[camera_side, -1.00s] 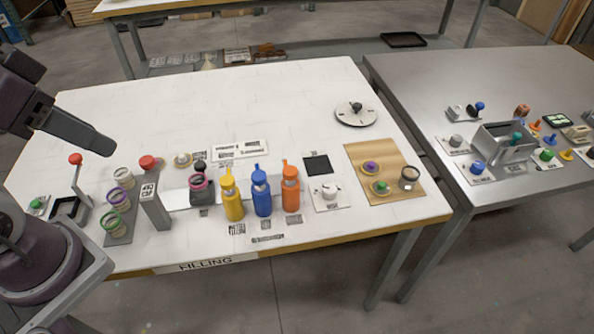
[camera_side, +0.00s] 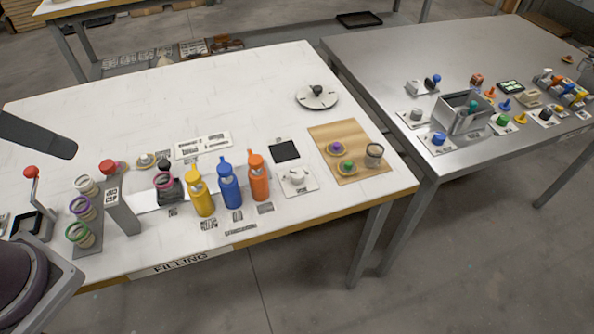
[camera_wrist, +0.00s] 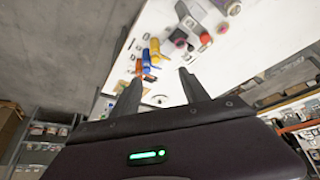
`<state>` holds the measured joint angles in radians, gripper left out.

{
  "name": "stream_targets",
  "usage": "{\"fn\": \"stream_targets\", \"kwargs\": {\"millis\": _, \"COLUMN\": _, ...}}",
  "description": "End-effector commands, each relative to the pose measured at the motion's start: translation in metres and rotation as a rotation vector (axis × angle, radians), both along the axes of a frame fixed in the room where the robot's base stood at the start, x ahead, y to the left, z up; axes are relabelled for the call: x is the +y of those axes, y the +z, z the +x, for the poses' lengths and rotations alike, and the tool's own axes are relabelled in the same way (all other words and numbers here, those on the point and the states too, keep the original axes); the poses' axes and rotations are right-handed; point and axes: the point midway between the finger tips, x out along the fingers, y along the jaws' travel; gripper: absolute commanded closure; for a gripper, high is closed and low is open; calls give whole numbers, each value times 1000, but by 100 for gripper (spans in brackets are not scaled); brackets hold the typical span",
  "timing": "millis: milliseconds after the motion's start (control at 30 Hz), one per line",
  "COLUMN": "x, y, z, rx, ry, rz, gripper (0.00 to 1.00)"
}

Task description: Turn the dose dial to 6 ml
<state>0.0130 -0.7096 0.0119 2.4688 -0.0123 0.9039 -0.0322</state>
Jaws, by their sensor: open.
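A white knob (camera_side: 296,176), which looks like the dose dial, sits on a white panel (camera_side: 309,187) right of the orange bottle. A dark square screen (camera_side: 285,151) is behind the knob. The setting and small label are too small to read. In the wrist view my gripper (camera_wrist: 160,76) is open and empty, its two dark fingers spread high above the white table. It is well away from the dial, which I cannot make out in that view.
Yellow (camera_side: 201,192), blue (camera_side: 228,181) and orange (camera_side: 258,178) bottles stand left of the dial. A wooden board (camera_side: 320,132) with small items lies to its right. A round disc (camera_side: 308,104) with a black knob lies behind.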

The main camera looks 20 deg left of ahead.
Motion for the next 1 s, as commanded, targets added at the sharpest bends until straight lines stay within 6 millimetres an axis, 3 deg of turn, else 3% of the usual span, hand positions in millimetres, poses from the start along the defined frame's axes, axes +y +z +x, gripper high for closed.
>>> {"fn": "stream_targets", "kwargs": {"millis": 67, "x": -7, "y": 12, "z": 26, "rx": 52, "ry": 71, "rz": -89, "gripper": 48}}
{"fn": "stream_targets", "kwargs": {"millis": 133, "x": -18, "y": 23, "z": 67, "rx": 127, "ry": 194, "rz": -201, "gripper": 48}}
{"fn": "stream_targets", "kwargs": {"millis": 267, "x": -43, "y": 15, "z": 156, "rx": 277, "ry": 480, "rz": -357, "gripper": 48}}
{"fn": "stream_targets", "kwargs": {"millis": 367, "x": -68, "y": -19, "z": 222, "rx": 369, "ry": 707, "rz": -407, "gripper": 48}}
{"fn": "stream_targets", "kwargs": {"millis": 500, "x": -111, "y": -100, "z": 294, "rx": 435, "ry": 1001, "rz": -395, "gripper": 48}}
{"fn": "stream_targets", "kwargs": {"millis": 600, "x": -142, "y": -164, "z": 322, "rx": 439, "ry": 1156, "rz": -359, "gripper": 48}}
{"fn": "stream_targets", "kwargs": {"millis": 700, "x": -165, "y": -215, "z": 331, "rx": 429, "ry": 1251, "rz": -325, "gripper": 48}}
{"fn": "stream_targets", "kwargs": {"millis": 800, "x": -177, "y": -243, "z": 333, "rx": 419, "ry": 1298, "rz": -308, "gripper": 48}}
{"fn": "stream_targets", "kwargs": {"millis": 1000, "x": -180, "y": -277, "z": 332, "rx": 418, "ry": 1317, "rz": -301, "gripper": 48}}
